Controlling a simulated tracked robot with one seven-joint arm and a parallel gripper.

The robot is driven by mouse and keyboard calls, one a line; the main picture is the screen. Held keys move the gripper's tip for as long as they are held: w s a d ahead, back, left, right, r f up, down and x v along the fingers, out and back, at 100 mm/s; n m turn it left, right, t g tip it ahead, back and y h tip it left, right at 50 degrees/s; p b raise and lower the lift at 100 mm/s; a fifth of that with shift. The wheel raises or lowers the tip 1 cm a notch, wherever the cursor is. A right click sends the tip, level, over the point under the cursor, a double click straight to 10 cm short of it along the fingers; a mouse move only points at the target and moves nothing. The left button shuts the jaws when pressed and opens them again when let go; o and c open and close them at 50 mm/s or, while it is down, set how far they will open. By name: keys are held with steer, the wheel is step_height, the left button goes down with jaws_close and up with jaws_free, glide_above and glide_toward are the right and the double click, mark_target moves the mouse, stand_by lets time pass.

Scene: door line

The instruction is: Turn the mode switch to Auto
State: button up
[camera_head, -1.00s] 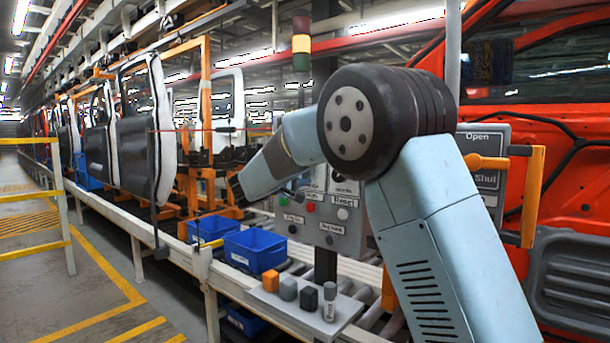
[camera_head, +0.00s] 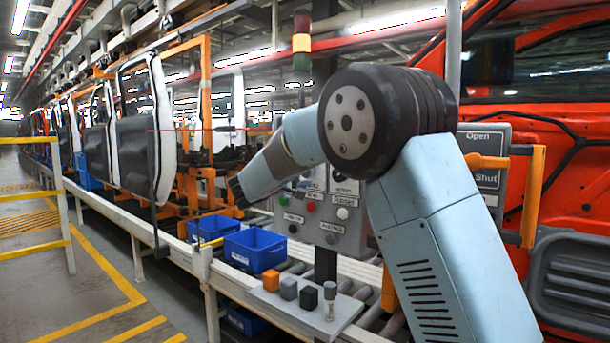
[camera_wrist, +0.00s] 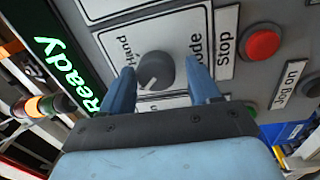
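The mode switch (camera_wrist: 156,71) is a dark grey round knob on a pale panel plate in the wrist view. A small light mark shows on its lower left side. I cannot tell how deep the fingertips reach. In the head view my arm hides the switch and most of the gripper.
Near the switch are the red Stop button (camera_wrist: 263,42), a black Jog on button (camera_wrist: 313,102) and the lit green Ready sign (camera_wrist: 68,70). Blue bins (camera_head: 255,249) and small blocks (camera_head: 289,288) stand below the panel. An orange-handled lever (camera_head: 532,190) is at right.

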steer(key=shift+o, duration=0.5)
steer(key=v, duration=1.3)
steer(key=shift+s+a, duration=0.2)
steer(key=shift+s, duration=0.1)
steer(key=shift+d, duration=0.1)
